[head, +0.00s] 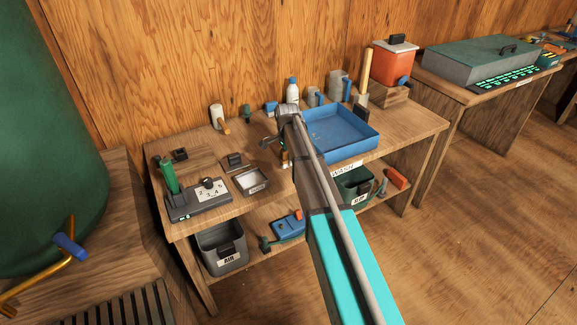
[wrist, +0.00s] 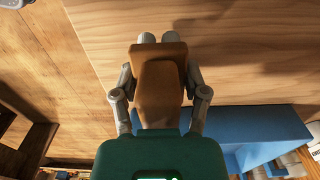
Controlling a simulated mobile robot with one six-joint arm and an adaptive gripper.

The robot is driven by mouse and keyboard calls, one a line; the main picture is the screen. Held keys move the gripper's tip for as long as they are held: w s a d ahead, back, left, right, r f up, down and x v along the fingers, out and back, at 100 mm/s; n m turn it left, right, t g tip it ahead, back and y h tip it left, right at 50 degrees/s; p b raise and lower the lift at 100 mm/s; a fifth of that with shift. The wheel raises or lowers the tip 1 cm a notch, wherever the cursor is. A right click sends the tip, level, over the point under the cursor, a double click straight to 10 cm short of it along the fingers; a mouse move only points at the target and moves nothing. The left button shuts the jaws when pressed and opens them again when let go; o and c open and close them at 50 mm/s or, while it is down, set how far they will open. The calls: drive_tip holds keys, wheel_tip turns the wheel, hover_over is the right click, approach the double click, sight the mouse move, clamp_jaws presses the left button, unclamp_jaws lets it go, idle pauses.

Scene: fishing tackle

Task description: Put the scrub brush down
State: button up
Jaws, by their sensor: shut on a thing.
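My gripper (wrist: 160,62) is shut on the scrub brush (wrist: 161,92), a brown wooden block that fills the space between the grey fingers in the wrist view. Its bristles cannot be made out. In the head view my gripper (head: 283,152) is over the wooden workbench (head: 225,205), just left of the blue tray (head: 338,133); my arm hides much of it, and the brush is hard to pick out there. In the wrist view the blue tray (wrist: 250,130) is at the lower right. I cannot tell whether the brush touches the bench.
A white bottle (head: 292,90) and several jugs stand along the back. A small metal tray (head: 251,180) and a grey device (head: 200,198) stand to the left. An orange container (head: 392,65) is at the back right. A grey bin (head: 222,246) sits on the lower shelf.

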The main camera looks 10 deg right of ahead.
drive_tip(key=shift+f+b, duration=0.95)
drive_tip(key=shift+f, duration=0.3)
drive_tip(key=shift+f, duration=0.15)
drive_tip(key=o, duration=1)
drive_tip(key=shift+r, duration=0.2)
wheel_tip(320, 180, up, 12)
drive_tip(key=p, duration=1.2)
drive_tip(key=s+n, duration=0.4)
drive_tip(key=s, duration=0.5)
drive_tip(key=s+n, duration=0.5)
drive_tip(key=s, duration=0.5)
drive_tip(key=s+n, duration=0.5)
drive_tip(key=s, duration=0.5)
drive_tip(key=shift+s+d, duration=0.15)
